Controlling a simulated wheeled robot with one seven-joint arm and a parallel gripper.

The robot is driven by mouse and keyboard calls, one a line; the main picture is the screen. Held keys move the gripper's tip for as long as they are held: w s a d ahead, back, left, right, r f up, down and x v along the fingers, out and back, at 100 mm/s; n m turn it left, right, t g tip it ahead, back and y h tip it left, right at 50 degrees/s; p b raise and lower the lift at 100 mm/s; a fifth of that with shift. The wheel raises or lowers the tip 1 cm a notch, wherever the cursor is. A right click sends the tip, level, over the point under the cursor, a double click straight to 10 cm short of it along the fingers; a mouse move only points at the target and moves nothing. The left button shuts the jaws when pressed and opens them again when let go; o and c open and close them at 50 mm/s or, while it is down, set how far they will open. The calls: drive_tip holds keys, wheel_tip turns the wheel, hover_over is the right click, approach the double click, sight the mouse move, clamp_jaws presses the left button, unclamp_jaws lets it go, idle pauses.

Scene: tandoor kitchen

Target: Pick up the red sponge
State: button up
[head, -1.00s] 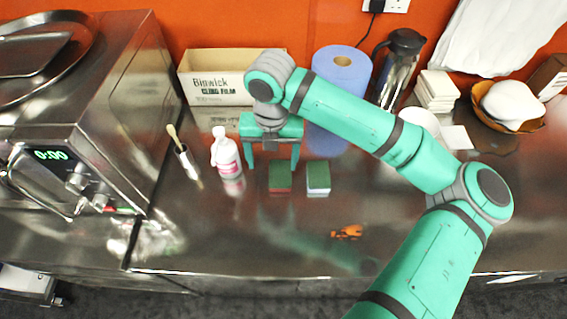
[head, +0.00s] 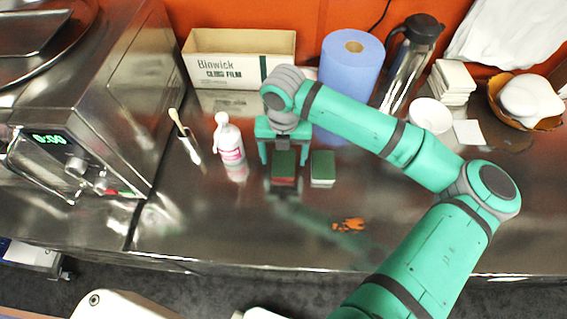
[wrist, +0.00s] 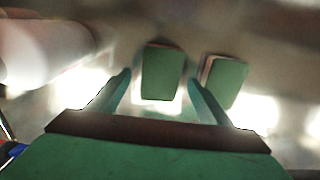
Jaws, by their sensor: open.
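The red sponge (head: 284,180) lies on the steel counter with a dark green top and a red lower side; it also shows in the wrist view (wrist: 161,72). My gripper (head: 284,160) is open with its fingers pointing at this sponge. In the wrist view, my open fingers (wrist: 160,80) appear on either side of the sponge, with gaps left and right. I cannot tell the height of the fingertips over the counter. A second green-topped sponge (head: 322,165) with a pale lower side lies just to the right, outside the right finger.
A cling film box (head: 240,68) and blue paper roll (head: 350,85) stand behind. An orange item (head: 348,225) lies in front. The front counter is mostly clear.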

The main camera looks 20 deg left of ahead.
drive_tip(key=shift+w+f, duration=0.1)
drive_tip(key=shift+f, duration=1.15)
drive_tip(key=c, duration=1.1)
drive_tip(key=shift+r, duration=0.15)
drive_tip(key=shift+r, duration=0.2)
wheel_tip(320, 180, up, 2)
drive_tip(key=shift+r, duration=0.1)
drive_tip(key=d+r, duration=0.3)
drive_tip(key=d, duration=0.1)
drive_tip(key=s+d+r, duration=0.1)
drive_tip(key=d+r, duration=0.2)
drive_tip(key=d, duration=0.2)
drive_tip(key=d+r, duration=0.4)
drive_tip(key=d, duration=0.1)
drive_tip(key=shift+s+r, duration=0.1)
drive_tip(key=shift+s, duration=0.15)
